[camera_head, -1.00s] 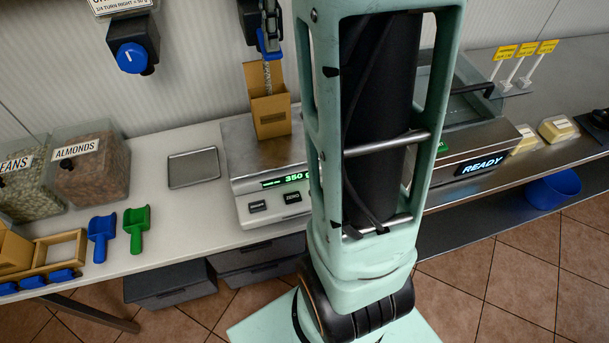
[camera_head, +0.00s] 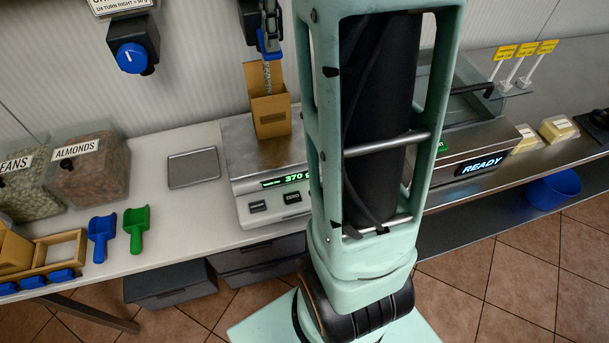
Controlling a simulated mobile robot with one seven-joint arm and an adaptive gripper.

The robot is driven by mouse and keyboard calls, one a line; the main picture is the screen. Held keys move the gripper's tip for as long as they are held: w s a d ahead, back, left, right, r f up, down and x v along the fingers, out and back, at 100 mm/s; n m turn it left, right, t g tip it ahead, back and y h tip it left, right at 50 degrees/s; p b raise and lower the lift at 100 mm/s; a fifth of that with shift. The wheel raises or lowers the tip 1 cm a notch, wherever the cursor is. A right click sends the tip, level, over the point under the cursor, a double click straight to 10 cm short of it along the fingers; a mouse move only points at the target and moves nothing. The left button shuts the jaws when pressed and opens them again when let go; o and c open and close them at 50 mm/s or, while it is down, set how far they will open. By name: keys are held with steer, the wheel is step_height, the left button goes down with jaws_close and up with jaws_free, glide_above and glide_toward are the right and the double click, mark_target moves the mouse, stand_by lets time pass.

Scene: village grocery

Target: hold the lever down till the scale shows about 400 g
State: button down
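The scale (camera_head: 242,165) stands on the counter, and its green display (camera_head: 284,181) reads 370, with the end of the reading hidden behind my arm. An open brown box (camera_head: 271,116) stands upright on its plate. A pale stream of grains (camera_head: 267,74) falls from above into the box. The blue lever (camera_head: 262,42) shows at the dark dispenser (camera_head: 249,20) at the top edge. Grey parts that look like my gripper (camera_head: 270,18) are right at the lever. Their fingertips are too small and overlapped to read, and contact is unclear.
My arm covers the scale's right side. Bins of beans (camera_head: 29,182) and almonds (camera_head: 88,168), a blue scoop (camera_head: 101,236) and a green scoop (camera_head: 137,228) are at left. A flat grey tray (camera_head: 193,168) lies left of the scale. A machine (camera_head: 470,150) showing READY stands at right.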

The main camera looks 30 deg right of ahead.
stand_by(0.5)
step_height(320, 180, up, 8)
steer(key=p, duration=0.7)
steer(key=shift+f, duration=0.25)
